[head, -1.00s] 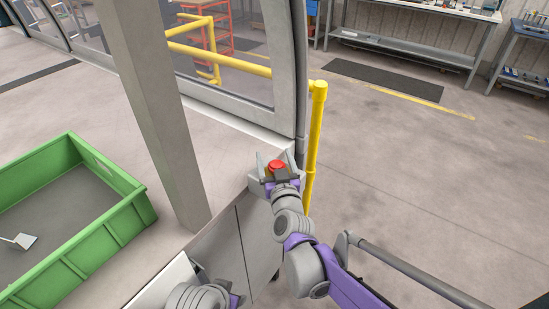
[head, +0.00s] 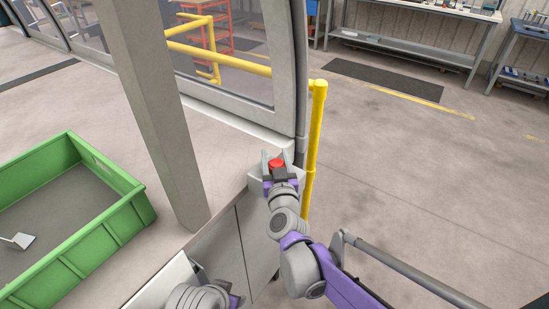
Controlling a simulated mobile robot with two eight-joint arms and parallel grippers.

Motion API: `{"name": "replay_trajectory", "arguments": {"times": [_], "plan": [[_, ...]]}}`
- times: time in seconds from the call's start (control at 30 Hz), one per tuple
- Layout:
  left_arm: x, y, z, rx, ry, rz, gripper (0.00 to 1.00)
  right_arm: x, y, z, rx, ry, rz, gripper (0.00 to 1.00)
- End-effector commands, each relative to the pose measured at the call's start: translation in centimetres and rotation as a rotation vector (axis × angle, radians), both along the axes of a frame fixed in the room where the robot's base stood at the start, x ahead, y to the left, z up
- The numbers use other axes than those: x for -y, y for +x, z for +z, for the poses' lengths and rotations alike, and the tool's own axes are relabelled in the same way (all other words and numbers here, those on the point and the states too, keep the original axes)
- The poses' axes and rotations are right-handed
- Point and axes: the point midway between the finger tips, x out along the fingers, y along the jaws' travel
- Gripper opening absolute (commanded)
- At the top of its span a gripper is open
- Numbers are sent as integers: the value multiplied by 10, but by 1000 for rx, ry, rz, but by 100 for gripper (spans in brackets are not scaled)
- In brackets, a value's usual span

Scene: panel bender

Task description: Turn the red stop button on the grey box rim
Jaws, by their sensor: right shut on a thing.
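The red stop button (head: 276,163) shows at the corner of the grey box rim (head: 259,172), near the foot of the window frame. My right gripper (head: 275,161) is at the button, with one finger on each side of it, and is shut on it. The button's base is hidden by the gripper. Part of my left arm (head: 200,297) shows at the bottom edge of the head view, but the jaws of the left gripper cannot be made out.
A yellow post and rail (head: 316,140) stand just right of the button. A grey pillar (head: 160,110) rises to the left. A green crate (head: 107,236) lies at the far left. Open floor (head: 420,190) spreads on the right.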

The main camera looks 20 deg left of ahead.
Motion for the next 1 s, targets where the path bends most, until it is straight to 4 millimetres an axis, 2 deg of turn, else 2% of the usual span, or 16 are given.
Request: {"name": "replay_trajectory", "arguments": {"times": [0.47,1.0], "plan": [[0,-2,-18,-6,0,0,50,4,1,-2,-1,0,-186,0],[0,-2,-22,-7,0,0,50,16,1,-1,-1,0,-581,0]]}}
